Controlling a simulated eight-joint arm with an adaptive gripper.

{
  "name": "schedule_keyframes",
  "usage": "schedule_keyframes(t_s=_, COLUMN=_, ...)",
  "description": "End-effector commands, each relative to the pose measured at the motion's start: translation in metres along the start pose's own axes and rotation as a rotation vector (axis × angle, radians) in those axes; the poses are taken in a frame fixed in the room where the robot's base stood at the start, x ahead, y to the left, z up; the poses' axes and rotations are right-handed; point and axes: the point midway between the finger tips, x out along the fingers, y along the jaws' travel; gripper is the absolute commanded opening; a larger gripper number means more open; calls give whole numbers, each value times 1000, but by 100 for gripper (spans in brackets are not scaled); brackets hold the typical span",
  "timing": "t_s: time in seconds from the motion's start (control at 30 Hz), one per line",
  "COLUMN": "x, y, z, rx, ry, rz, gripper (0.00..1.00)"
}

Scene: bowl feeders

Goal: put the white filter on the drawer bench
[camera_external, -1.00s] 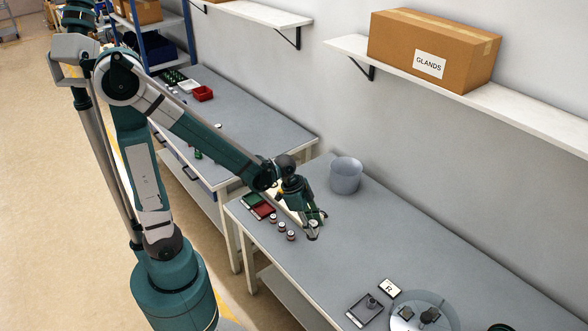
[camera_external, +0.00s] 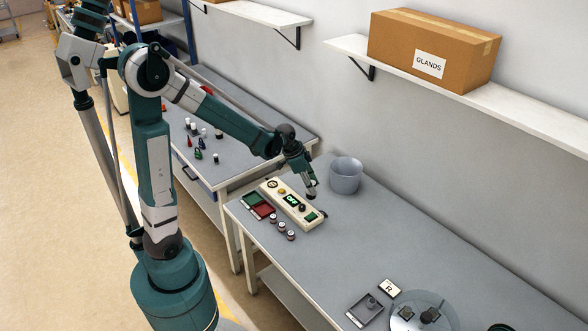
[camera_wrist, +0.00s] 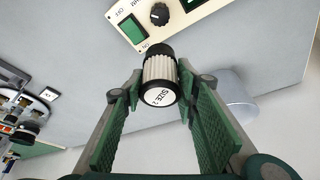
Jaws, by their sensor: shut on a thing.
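My gripper (camera_external: 308,187) is shut on a small filter (camera_wrist: 160,78). In the wrist view the filter has a white ribbed body, a black end and a round white label reading "SIZE 2". It is held between the fingertips (camera_wrist: 159,83), above the near bench; in the external view it is small and dark at the tips. The drawer bench (camera_external: 240,122) is the grey bench farther back, left of the near bench, with a drawer handle on its front. Several small dark and white items (camera_external: 197,132) stand on its left part.
On the near bench (camera_external: 390,230) stand a cream control box (camera_external: 290,203) just below my gripper, green and red trays (camera_external: 258,205), three small jars (camera_external: 281,227) and a grey bucket (camera_external: 345,175). A round glass plate (camera_external: 425,312) is farther right. The drawer bench's right part looks clear.

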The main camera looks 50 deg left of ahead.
Motion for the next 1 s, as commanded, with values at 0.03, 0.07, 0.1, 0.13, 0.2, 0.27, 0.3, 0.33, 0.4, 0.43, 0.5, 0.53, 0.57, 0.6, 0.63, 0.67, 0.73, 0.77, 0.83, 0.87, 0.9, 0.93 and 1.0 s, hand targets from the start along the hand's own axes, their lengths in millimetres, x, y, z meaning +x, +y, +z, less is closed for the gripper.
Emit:
schedule_keyframes(t_s=0.03, x=-2, y=-17, z=2, rx=-24, ry=0, rz=-10, gripper=18)
schedule_keyframes(t_s=0.07, x=-3, y=-25, z=2, rx=-36, ry=0, rz=-15, gripper=18)
schedule_keyframes(t_s=0.1, x=-4, y=-37, z=4, rx=-52, ry=0, rz=-22, gripper=18)
schedule_keyframes(t_s=0.13, x=-5, y=-45, z=5, rx=-65, ry=-1, rz=-28, gripper=18)
schedule_keyframes(t_s=0.2, x=-8, y=-65, z=9, rx=-95, ry=-1, rz=-40, gripper=18)
schedule_keyframes(t_s=0.27, x=-10, y=-82, z=12, rx=-120, ry=-1, rz=-50, gripper=18)
schedule_keyframes(t_s=0.3, x=-12, y=-94, z=14, rx=-138, ry=-1, rz=-57, gripper=18)
schedule_keyframes(t_s=0.33, x=-14, y=-102, z=16, rx=-149, ry=-1, rz=-62, gripper=18)
schedule_keyframes(t_s=0.4, x=-17, y=-123, z=21, rx=-179, ry=-1, rz=-75, gripper=18)
schedule_keyframes(t_s=0.43, x=-18, y=-131, z=23, rx=-191, ry=-1, rz=-80, gripper=18)
schedule_keyframes(t_s=0.5, x=-22, y=-151, z=29, rx=-221, ry=-1, rz=-92, gripper=18)
schedule_keyframes(t_s=0.53, x=-24, y=-159, z=32, rx=-234, ry=-1, rz=-97, gripper=18)
schedule_keyframes(t_s=0.57, x=-25, y=-168, z=35, rx=-247, ry=-1, rz=-102, gripper=18)
schedule_keyframes(t_s=0.6, x=-27, y=-179, z=39, rx=-263, ry=-1, rz=-109, gripper=18)
schedule_keyframes(t_s=0.63, x=-29, y=-188, z=42, rx=-276, ry=-1, rz=-114, gripper=18)
schedule_keyframes(t_s=0.67, x=-31, y=-196, z=45, rx=-289, ry=-1, rz=-119, gripper=18)
schedule_keyframes(t_s=0.73, x=-36, y=-216, z=53, rx=-318, ry=0, rz=-131, gripper=18)
schedule_keyframes(t_s=0.77, x=-38, y=-224, z=57, rx=-331, ry=0, rz=-136, gripper=18)
schedule_keyframes(t_s=0.83, x=-42, y=-244, z=66, rx=-361, ry=0, rz=-148, gripper=18)
schedule_keyframes(t_s=0.87, x=-44, y=-251, z=70, rx=-373, ry=0, rz=-153, gripper=18)
schedule_keyframes(t_s=0.9, x=-47, y=-262, z=76, rx=-390, ry=0, rz=-160, gripper=18)
schedule_keyframes(t_s=0.93, x=-49, y=-270, z=80, rx=-402, ry=0, rz=-165, gripper=18)
schedule_keyframes(t_s=1.0, x=-54, y=-290, z=90, rx=-431, ry=-1, rz=-178, gripper=18)
